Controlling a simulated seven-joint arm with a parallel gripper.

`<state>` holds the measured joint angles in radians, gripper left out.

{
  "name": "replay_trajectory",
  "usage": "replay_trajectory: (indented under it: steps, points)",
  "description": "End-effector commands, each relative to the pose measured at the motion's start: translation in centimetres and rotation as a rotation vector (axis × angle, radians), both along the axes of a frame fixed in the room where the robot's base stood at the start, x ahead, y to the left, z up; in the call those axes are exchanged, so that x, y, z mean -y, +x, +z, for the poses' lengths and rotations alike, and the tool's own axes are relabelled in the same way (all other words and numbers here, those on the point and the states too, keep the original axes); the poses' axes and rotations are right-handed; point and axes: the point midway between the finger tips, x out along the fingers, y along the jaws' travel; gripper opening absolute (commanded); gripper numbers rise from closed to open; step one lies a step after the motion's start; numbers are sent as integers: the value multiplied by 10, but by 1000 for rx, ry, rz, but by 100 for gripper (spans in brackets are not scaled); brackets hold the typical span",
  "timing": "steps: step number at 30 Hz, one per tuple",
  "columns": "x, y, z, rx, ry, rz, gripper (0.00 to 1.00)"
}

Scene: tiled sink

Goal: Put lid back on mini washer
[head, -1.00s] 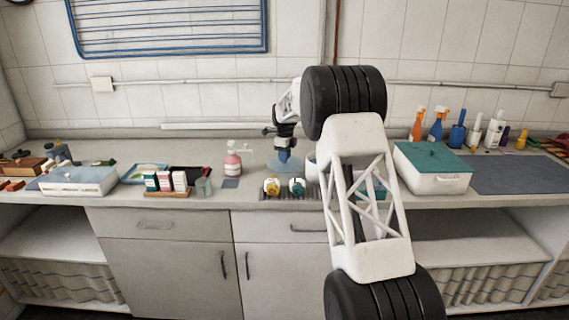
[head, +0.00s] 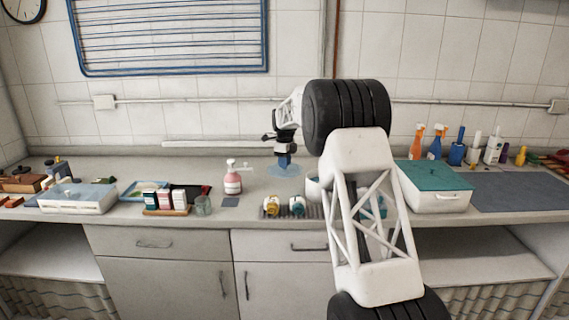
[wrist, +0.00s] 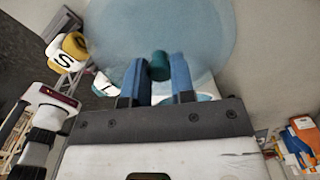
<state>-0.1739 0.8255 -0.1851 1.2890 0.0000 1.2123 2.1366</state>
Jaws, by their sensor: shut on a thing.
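My gripper (wrist: 155,75) has two blue fingers and is shut on the small teal knob of a round translucent blue lid (wrist: 205,35). The lid also shows in the head view (head: 284,171), under my gripper (head: 285,158) and over the back part of the counter. The white rim of what looks like the mini washer (head: 312,190) shows just right of and nearer than the lid. My own arm hides most of it. I cannot tell how high the lid is above the counter.
Two rolls (head: 272,206) on a dark ribbed mat stand in front of the lid. A pink pump bottle (head: 232,180) stands to its left. A white box with a green top (head: 436,178) and several spray bottles are right of my arm.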

Motion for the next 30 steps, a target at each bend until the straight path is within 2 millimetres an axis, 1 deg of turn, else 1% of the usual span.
replay_trajectory:
  steps: [4,7,11,14,24,27,30]
  points:
    - [1,0,0,0,0,1,0]
    - [5,-1,2,0,0,11,0]
    - [20,-3,9,1,1,41,0]
    - [38,-6,17,1,1,83,0]
    - [120,-27,49,0,0,284,0]
    - [138,-33,57,0,0,334,0]
    - [150,-37,62,0,0,368,0]
